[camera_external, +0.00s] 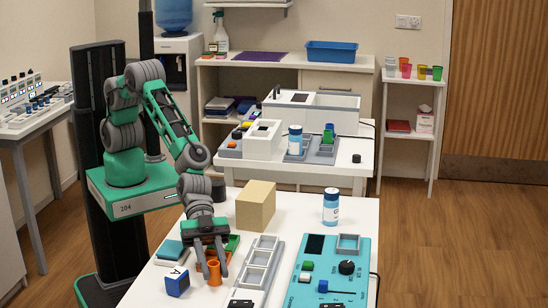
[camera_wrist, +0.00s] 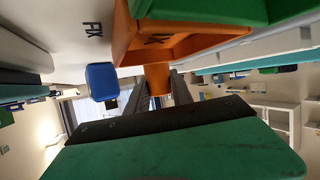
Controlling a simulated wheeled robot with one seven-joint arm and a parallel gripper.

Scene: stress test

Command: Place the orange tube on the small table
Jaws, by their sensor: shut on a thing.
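The orange tube (camera_external: 214,270) stands upright between the fingers of my gripper (camera_external: 212,276), low over the near white table's left part. My gripper is shut on it. In the wrist view the tube (camera_wrist: 158,79) shows between the two dark fingers, in front of an orange tray. I cannot tell whether its bottom touches the table. Which piece of furniture is the small table is not clear; a narrow white stand (camera_external: 413,82) with coloured cups is at the back right, and a white table (camera_external: 350,170) stands behind the near one.
Near the tube are a blue block (camera_external: 177,283), teal and green pieces, and a grey rack (camera_external: 258,266). A tan box (camera_external: 256,205), a blue-white bottle (camera_external: 331,206) and a turquoise panel (camera_external: 330,272) also stand on the near table. Bare room lies around the bottle.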

